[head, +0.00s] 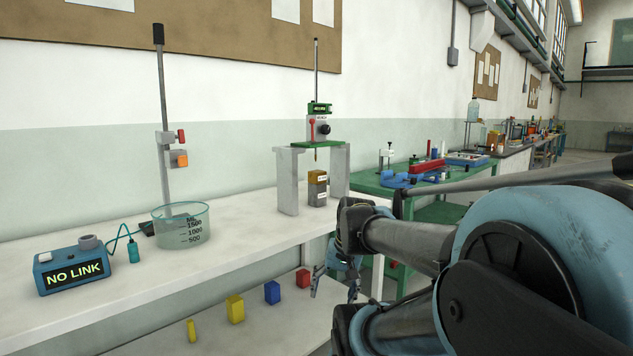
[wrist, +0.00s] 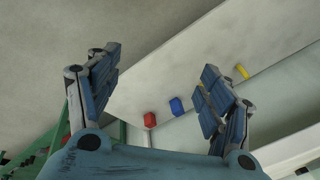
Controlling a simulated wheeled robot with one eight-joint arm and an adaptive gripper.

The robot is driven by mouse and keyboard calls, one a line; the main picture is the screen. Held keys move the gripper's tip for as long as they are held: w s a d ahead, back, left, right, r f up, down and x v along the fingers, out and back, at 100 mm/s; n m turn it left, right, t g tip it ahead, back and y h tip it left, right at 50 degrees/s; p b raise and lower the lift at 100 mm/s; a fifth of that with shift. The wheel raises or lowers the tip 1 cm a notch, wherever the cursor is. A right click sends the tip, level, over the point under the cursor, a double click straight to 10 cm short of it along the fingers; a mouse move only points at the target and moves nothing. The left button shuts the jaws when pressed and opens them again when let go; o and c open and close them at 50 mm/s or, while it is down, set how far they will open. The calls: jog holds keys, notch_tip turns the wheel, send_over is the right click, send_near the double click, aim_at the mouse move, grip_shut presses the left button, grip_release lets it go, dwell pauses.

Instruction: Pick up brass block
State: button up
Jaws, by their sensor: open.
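The stand's white legs (head: 287,182) flank the brass block. A glass beaker (head: 182,228) and a blue "NO LINK" box (head: 72,268) are to the left. Yellow (head: 235,309), blue (head: 272,292) and red (head: 303,278) blocks lie on the lower shelf. A green table (head: 440,186) is behind.

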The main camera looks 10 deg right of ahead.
jog(key=w+a+r+m+t+y, duration=0.2)
jog(key=w+a+r+m+y, duration=0.15)
jog(key=w+r+m, duration=0.5)
jog(key=m+t+y, duration=0.5)
jog(key=m+t, duration=0.5)
jog(key=m, duration=0.8)
send_near(317, 171)
jog(key=shift+n, duration=0.25)
jog(key=x, duration=0.9)
jog(key=shift+w+a+f, duration=0.15)
jog(key=shift+w+a, duration=0.15)
jog(key=shift+c, duration=0.3)
grip_shut()
